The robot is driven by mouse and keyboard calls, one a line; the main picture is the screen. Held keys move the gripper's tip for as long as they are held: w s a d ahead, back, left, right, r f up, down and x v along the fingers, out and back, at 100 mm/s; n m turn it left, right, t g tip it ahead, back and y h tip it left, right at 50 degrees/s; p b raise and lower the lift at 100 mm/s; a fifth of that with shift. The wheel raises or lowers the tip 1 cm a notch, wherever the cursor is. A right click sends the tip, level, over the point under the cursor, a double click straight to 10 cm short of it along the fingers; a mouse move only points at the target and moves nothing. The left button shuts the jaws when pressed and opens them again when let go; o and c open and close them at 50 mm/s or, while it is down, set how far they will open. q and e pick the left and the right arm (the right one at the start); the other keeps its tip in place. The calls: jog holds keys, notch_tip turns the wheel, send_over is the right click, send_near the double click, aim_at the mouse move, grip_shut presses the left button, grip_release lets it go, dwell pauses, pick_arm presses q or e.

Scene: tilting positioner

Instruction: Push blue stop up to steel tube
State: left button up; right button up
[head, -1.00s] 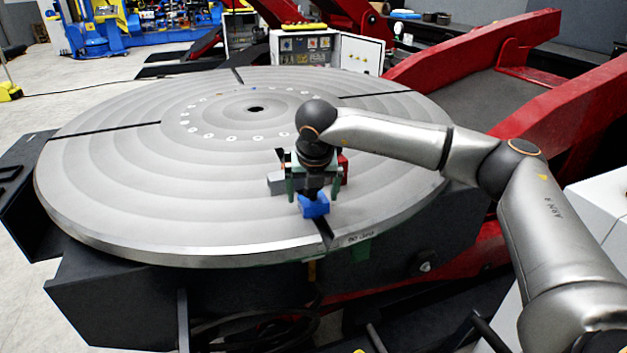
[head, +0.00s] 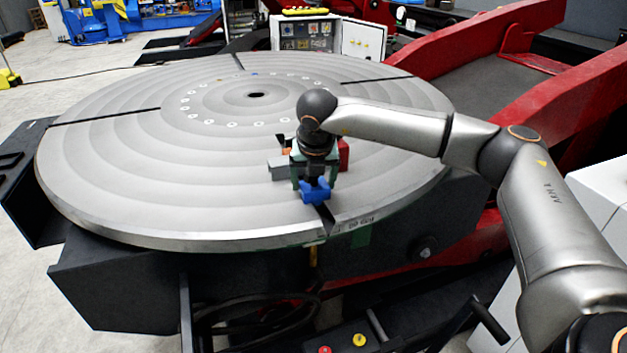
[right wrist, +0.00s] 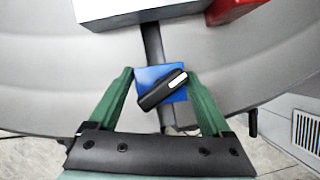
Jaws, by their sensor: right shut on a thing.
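The blue stop (head: 314,192) sits over the dark slot near the front edge of the round grey turntable. My right gripper (head: 315,182) reaches down and is shut on it, one green finger on each side. In the right wrist view, the stop (right wrist: 146,74) with its black lever is between the fingers of that gripper (right wrist: 159,82). The grey block-like piece, apparently the steel tube (head: 278,169), lies just beyond the stop. It fills the top of the right wrist view (right wrist: 110,12), with a visible gap to the stop. My left gripper is not in view.
A red block (head: 344,153) stands right of the grey piece, and an orange bit (head: 286,150) shows behind it. The turntable (head: 110,180) is otherwise mostly bare. Red machine arms (head: 480,50) rise at the right. A control cabinet (head: 305,35) stands behind.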

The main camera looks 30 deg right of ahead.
grip_shut()
dwell(0.3)
jog(key=shift+n, duration=0.5)
jog(key=shift+n+y, duration=0.5)
jog(key=shift+f+b, duration=0.1)
jog(key=shift+b, duration=0.25)
jog(key=shift+w+d, duration=0.1)
jog(key=shift+w+d+p, duration=0.15)
jog(key=shift+w+d, duration=0.05)
jog(key=shift+w, duration=0.7)
jog(key=shift+w+d+p, duration=0.15)
jog(key=shift+w+d, duration=0.05)
jog(key=shift+w, duration=0.7)
